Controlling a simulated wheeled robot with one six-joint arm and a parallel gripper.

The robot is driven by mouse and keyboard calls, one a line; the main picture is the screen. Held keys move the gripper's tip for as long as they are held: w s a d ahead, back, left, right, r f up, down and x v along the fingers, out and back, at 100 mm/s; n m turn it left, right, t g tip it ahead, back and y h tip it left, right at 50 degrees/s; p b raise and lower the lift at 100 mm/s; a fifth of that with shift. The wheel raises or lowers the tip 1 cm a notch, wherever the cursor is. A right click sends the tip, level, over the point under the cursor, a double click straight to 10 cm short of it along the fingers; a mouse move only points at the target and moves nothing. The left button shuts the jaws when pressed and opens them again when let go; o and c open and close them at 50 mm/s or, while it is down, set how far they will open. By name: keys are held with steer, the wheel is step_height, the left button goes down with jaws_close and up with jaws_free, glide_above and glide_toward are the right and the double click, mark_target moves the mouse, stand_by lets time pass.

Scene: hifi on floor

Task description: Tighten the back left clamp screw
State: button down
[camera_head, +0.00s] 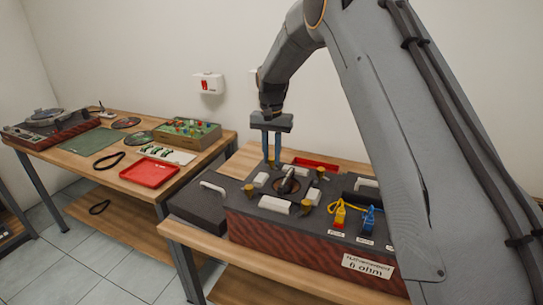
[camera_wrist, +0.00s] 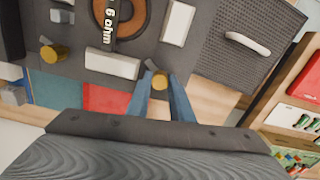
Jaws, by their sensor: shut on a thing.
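The hi-fi unit (camera_head: 240,222) has a dark top and a reddish wood-grain front, and stands on the right-hand table. The back left clamp screw, a brass knob (camera_wrist: 160,80), sits between my two blue fingers in the wrist view. My gripper (camera_head: 271,160) points down over the back left of the unit and is shut on that screw. Its fingers partly hide the screw in the head view. Other brass clamp screws stand at the front left (camera_head: 249,190), front right (camera_head: 306,207) and back right (camera_head: 320,172). A dark round speaker part (camera_head: 289,185) lies between them.
White blocks (camera_head: 274,204) surround the speaker part. A red tray (camera_head: 316,163) lies behind the unit. The left table holds another red tray (camera_head: 150,173), a green mat (camera_head: 95,141) and a turntable.

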mark_target(271, 159)
steer(key=shift+w+r+m, duration=0.1)
steer(key=shift+m, duration=0.5)
steer(key=c, duration=1.6)
jaws_free()
steer(key=shift+o, duration=0.2)
step_height(271, 159, up, 8)
steer(key=shift+f+b, duration=0.15)
steer(key=shift+b, duration=0.9)
